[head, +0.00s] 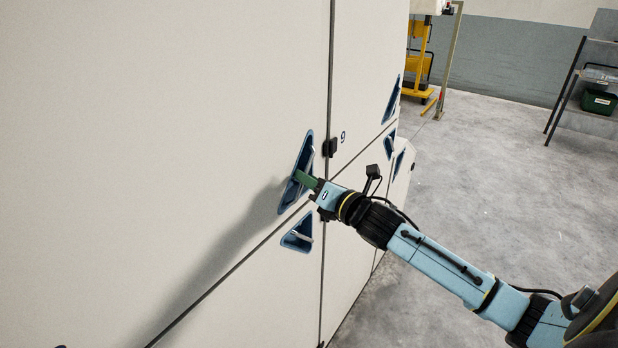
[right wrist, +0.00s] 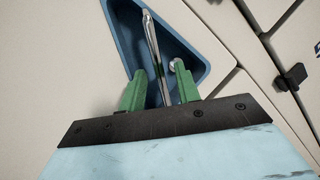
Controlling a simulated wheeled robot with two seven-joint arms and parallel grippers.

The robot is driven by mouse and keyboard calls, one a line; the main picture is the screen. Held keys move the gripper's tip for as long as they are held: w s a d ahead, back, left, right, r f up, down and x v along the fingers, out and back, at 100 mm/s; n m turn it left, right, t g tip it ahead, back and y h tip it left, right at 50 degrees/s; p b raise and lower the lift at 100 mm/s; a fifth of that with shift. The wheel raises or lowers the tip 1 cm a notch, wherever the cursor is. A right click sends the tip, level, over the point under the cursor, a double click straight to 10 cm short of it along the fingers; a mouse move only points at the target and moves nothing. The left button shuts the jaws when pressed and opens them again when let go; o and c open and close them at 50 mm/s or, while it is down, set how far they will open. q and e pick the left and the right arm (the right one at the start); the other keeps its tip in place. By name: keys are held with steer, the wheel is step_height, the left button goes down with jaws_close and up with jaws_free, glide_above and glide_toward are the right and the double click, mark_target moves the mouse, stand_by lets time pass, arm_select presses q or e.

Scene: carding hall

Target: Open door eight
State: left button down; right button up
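A large cream door panel (head: 170,110) fills the left of the head view; no number is readable on it. At its lower right edge is a blue triangular recess (head: 286,196) with a metal bar handle, which shows larger in the right wrist view (right wrist: 151,35). My right gripper (head: 300,178) reaches into this recess. In the right wrist view its green fingers (right wrist: 158,78) stand on either side of the bar, with gaps visible, so it is open around the handle. The door looks flush with its neighbours. My left gripper is out of view.
The neighbouring panel (head: 362,60) bears a "9" and a black latch (head: 329,147). Another blue recess (head: 298,233) sits below. Grey floor (head: 480,180) is clear on the right. A shelf rack (head: 565,95) with a green bin (head: 599,102) and a yellow stand (head: 419,70) are farther back.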

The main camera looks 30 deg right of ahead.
steer(key=shift+w, duration=0.3)
steer(key=shift+c, duration=0.3)
jaws_close()
